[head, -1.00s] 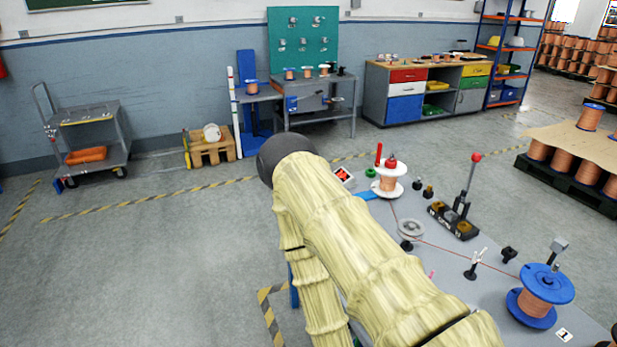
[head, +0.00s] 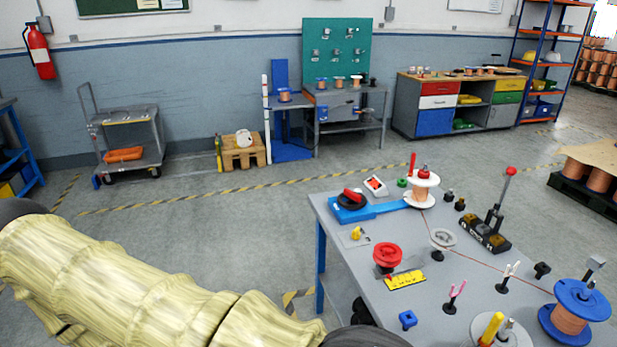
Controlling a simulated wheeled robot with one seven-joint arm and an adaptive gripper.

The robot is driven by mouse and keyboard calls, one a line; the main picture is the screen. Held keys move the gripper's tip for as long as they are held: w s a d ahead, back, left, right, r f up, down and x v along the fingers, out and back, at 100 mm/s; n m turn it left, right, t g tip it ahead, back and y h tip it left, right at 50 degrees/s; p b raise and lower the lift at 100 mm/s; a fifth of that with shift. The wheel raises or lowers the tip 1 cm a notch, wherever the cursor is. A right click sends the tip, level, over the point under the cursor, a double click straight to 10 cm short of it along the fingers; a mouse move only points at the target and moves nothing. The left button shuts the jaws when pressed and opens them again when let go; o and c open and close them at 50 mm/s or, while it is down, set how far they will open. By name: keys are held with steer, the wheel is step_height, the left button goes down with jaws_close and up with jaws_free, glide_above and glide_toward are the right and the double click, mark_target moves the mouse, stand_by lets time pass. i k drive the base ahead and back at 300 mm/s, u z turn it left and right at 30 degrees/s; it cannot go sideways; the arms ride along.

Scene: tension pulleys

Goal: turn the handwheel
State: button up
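A red round handwheel-like knob (head: 387,254) stands on a dark base on the grey workbench (head: 345,250), beside a yellow scale plate (head: 405,280). A black disc with a red grip (head: 351,198) sits on a blue base at the bench's far left corner. I cannot tell for certain which of the two is the handwheel. My sleeved arm crosses the lower left of the head view. My gripper is not in view, so its state and its place relative to either wheel are hidden.
The bench also holds a copper spool on white flanges (head: 421,190), a grey pulley (head: 443,238), a black lever with a red knob (head: 494,220), and a blue-flanged spool (head: 573,310). A thin wire runs across it. The floor left of the bench is clear.

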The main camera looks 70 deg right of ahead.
mark_target(353, 198)
steer(key=u, duration=0.15)
steer(key=i, duration=1.25)
steer(key=z, duration=3.45)
steer(key=k, duration=0.5)
steer(key=u, duration=0.9)
steer(key=i, duration=1.05)
steer(key=z, duration=0.45)
